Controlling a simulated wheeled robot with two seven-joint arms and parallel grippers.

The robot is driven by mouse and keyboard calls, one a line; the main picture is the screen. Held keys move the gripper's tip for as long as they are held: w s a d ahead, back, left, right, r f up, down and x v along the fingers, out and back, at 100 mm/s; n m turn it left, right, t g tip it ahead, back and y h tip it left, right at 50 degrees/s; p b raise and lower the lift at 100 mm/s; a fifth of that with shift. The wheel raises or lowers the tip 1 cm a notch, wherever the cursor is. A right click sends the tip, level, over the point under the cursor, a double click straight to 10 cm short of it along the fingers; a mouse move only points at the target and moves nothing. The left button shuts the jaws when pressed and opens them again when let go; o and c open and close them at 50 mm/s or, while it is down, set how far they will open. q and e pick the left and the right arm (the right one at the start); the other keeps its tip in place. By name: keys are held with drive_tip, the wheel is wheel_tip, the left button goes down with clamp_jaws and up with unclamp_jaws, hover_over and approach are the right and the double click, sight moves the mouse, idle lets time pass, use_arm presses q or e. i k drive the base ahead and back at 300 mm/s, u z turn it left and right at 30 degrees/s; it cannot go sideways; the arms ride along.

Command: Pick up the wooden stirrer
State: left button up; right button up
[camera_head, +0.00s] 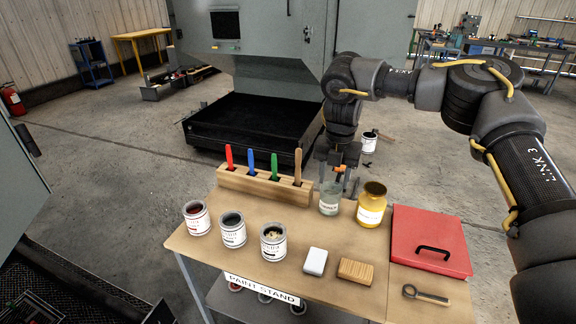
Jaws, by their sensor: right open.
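The wooden stirrer (297,166) is a thin light-brown stick. It stands upright at the right end of a wooden holder block (262,187) on the paint stand. My right gripper (338,178) points down, just right of the stirrer and apart from it. It is open, with nothing seen between its fingers. It is close to a clear glass jar (330,202), and I cannot tell whether they touch. My left gripper is not in view.
Red (229,157), blue (251,161) and green (274,166) handled tools share the block. Several paint cans stand in front, with a yellow jar (372,204) at right. A white block (315,261), wooden brush (355,271) and red case (430,239) lie on the table (290,220).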

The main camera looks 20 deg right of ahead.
sight(298, 152)
drive_tip(key=i, duration=0.95)
